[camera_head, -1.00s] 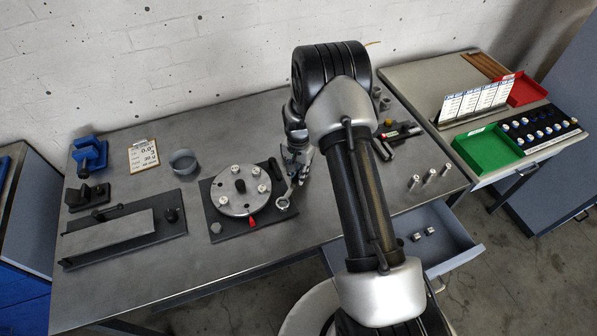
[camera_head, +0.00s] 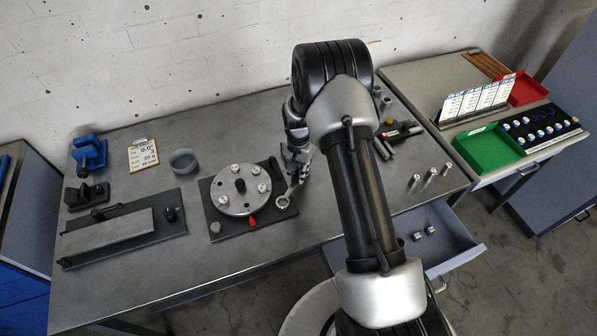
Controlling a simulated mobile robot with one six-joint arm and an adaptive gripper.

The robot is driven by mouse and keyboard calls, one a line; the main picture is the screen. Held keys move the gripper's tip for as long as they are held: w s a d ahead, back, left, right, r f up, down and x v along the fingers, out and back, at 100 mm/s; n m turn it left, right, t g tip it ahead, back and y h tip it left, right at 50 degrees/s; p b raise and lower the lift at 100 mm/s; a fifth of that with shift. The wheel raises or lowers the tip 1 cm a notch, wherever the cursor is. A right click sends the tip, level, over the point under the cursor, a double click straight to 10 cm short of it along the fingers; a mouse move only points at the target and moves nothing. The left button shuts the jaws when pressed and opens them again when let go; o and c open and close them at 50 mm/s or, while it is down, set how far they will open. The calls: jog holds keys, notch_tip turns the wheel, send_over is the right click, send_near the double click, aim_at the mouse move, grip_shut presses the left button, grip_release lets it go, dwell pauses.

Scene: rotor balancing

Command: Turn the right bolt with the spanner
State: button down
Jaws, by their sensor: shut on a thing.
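My gripper (camera_head: 297,168) is shut on the spanner (camera_head: 283,202), partly hidden behind my own arm. The spanner slants down and left from the gripper, and its ring end is at the right front corner of the dark rotor base plate (camera_head: 217,232). The ring appears to be around or just over the right bolt there; I cannot tell which, as the bolt itself is not clear. The round silver rotor disc (camera_head: 233,204) with several pale studs sits on the plate. A hex bolt (camera_head: 215,227) shows at the plate's left front corner.
A red pointer (camera_head: 252,221) lies in front of the disc. A dark bar fixture (camera_head: 110,238), a grey ring (camera_head: 184,161) and a blue vise (camera_head: 90,152) stand to the left. An open drawer (camera_head: 465,246) juts out at the right front.

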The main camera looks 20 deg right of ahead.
jog(key=shift+f+b, duration=0.8)
jog(key=shift+f, duration=0.15)
jog(key=shift+s+d+m, duration=0.4)
jog(key=shift+s+m, duration=0.2)
jog(key=shift+m, duration=0.15)
jog(key=shift+s+d+m, duration=0.4)
jog(key=shift+s+m, duration=0.15)
jog(key=shift+m, duration=0.2)
jog(key=shift+s+d+m, duration=0.2)
jog(key=shift+s+m, duration=0.25)
jog(key=shift+m, duration=0.05)
jog(key=shift+s+d+m, duration=0.15)
jog(key=shift+s+m, duration=0.3)
jog(key=shift+m, duration=0.05)
jog(key=shift+s+d+m, duration=0.1)
jog(key=shift+s+m, duration=0.35)
jog(key=shift+m, duration=0.05)
